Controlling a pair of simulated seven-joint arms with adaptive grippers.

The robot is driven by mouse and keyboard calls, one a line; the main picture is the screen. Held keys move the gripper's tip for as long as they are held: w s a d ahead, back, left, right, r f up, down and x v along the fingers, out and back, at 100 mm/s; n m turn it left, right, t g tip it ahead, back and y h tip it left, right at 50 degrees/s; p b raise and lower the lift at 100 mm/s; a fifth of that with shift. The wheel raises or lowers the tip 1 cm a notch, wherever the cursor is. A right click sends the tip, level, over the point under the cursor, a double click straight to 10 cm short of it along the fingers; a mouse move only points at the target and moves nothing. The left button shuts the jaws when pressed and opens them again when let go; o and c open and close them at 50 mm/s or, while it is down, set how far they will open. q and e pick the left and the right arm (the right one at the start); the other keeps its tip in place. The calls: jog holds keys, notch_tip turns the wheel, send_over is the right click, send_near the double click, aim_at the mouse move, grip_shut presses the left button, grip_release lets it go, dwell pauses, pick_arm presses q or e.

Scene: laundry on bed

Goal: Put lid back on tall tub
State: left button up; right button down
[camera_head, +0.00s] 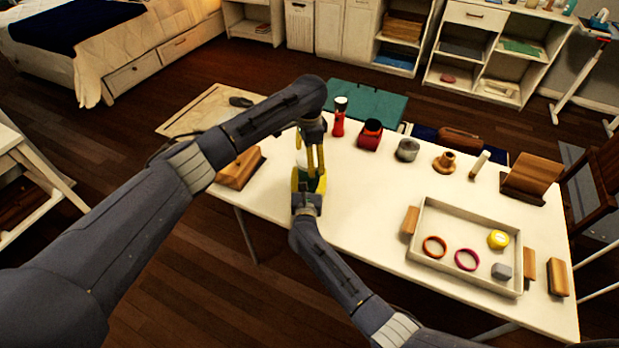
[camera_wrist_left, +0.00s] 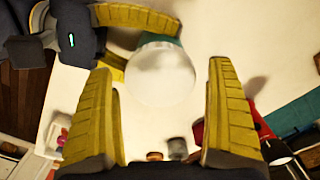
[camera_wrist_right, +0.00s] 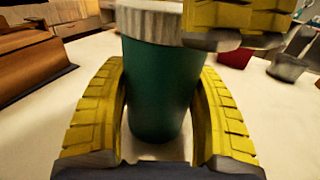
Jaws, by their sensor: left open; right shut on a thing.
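The tall tub (camera_wrist_right: 155,95) is a dark green cylinder standing upright on the white table. My right gripper (camera_wrist_right: 160,75) is shut on its side. The white ridged lid (camera_wrist_right: 148,20) sits on top of the tub; whether it is fully seated I cannot tell. In the left wrist view the lid (camera_wrist_left: 162,75) is a round white disc seen from above. My left gripper (camera_wrist_left: 163,68) is open above it, one finger to each side and apart from it. In the head view the arms and both grippers largely hide the tub.
A red bottle (camera_head: 338,124), a dark red box (camera_head: 370,135) and a grey round tin (camera_head: 407,149) stand to the right. A wooden block (camera_head: 240,168) is to the left. A white tray (camera_head: 425,262) holds rings and small items.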

pick_arm(q)
jog(key=shift+f, duration=0.2)
jog(key=c, duration=1.3)
jog(key=shift+c, duration=0.2)
jog(key=o, duration=1.4)
jog(key=shift+c, duration=0.2)
notch_tip(320, 180, up, 12)
